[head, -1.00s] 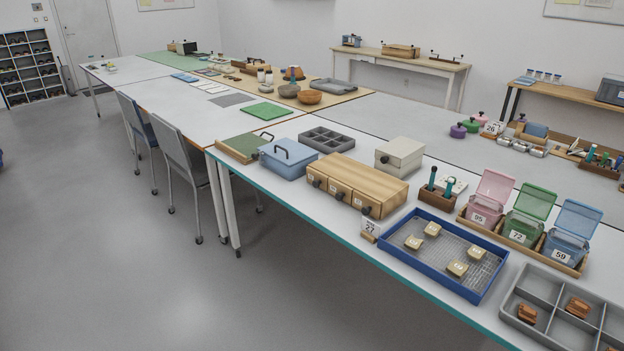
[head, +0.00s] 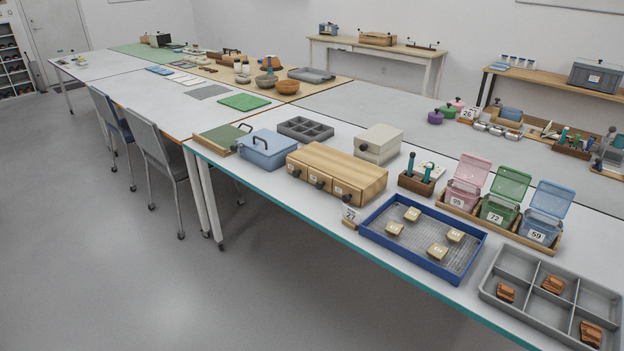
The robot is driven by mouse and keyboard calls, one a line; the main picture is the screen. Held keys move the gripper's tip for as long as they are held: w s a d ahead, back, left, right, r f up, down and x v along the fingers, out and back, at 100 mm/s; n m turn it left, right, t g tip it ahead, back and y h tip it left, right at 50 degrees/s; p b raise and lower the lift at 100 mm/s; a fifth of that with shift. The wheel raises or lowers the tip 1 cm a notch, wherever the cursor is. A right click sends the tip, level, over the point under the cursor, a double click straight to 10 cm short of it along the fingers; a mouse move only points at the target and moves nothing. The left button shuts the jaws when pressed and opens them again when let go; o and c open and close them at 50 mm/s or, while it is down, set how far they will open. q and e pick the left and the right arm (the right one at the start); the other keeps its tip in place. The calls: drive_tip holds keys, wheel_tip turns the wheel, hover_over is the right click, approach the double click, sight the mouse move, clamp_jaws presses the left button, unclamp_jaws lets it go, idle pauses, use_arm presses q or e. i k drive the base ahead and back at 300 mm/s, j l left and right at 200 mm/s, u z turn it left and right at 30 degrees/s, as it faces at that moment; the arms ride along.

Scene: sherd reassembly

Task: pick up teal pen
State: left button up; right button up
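A small dark wooden holder (head: 416,184) stands on the near white table, behind the blue-rimmed tray. Two upright teal pen-like items stand in it: a left one (head: 411,162) and a right one (head: 428,172). Their lower ends are hidden in the holder. I cannot tell from here which of them is the teal pen, or whether both are pens. Neither of my grippers is in view.
A blue-rimmed tray (head: 378,238) holding several pale tagged pieces lies in front of the holder. A wooden drawer box (head: 345,160) is to its left, a pink lidded bin (head: 462,196) to its right. A grey compartment tray (head: 497,309) holds brown sherds at bottom right.

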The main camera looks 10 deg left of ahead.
sight(429, 166)
drive_tip(key=i+l, duration=0.3)
drive_tip(key=l, duration=0.2)
drive_tip(key=i+l+z, duration=0.15)
drive_tip(key=i+l, duration=0.15)
drive_tip(key=l, duration=0.15)
